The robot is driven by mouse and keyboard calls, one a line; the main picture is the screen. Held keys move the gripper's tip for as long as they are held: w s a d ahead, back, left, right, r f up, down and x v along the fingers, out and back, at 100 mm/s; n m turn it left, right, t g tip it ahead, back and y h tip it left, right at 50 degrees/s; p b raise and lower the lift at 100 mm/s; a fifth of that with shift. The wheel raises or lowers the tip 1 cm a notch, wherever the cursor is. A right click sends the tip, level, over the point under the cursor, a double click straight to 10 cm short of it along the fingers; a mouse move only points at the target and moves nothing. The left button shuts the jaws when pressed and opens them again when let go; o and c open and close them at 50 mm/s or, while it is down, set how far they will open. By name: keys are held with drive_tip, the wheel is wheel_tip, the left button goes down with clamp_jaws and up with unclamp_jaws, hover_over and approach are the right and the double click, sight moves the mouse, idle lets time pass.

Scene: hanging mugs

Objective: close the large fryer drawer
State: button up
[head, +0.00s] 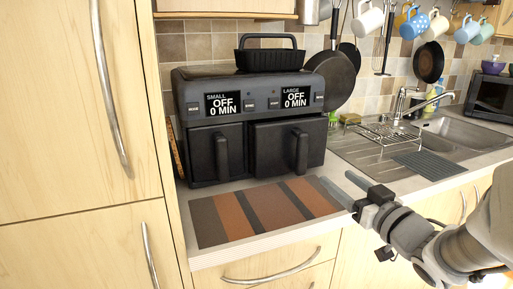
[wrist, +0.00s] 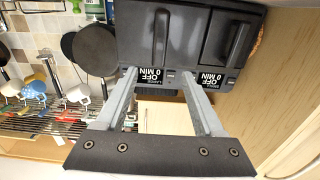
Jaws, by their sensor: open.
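The black double fryer (head: 250,90) stands on the counter, its two displays reading OFF and 0 MIN. The large drawer (head: 272,148) is the right one, with an upright handle (head: 300,150). Its front looks close to the body; I cannot tell whether a small gap remains. The small drawer (head: 205,155) is on the left. My gripper (head: 338,181) is open and empty, low at the front right of the fryer and apart from it. In the upside-down wrist view, the large drawer handle (wrist: 160,38) lies beyond my open fingers.
A striped mat (head: 265,212) lies on the counter in front of the fryer. A dish rack (head: 382,135) and sink (head: 455,130) are to the right. Pans (head: 335,78) and mugs (head: 368,20) hang behind. A tall cabinet (head: 75,100) borders the left.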

sight(304, 152)
drive_tip(key=p+x, duration=0.6)
drive_tip(key=x, duration=1.1)
drive_tip(key=shift+p, duration=0.4)
clamp_jaws()
idle(0.9)
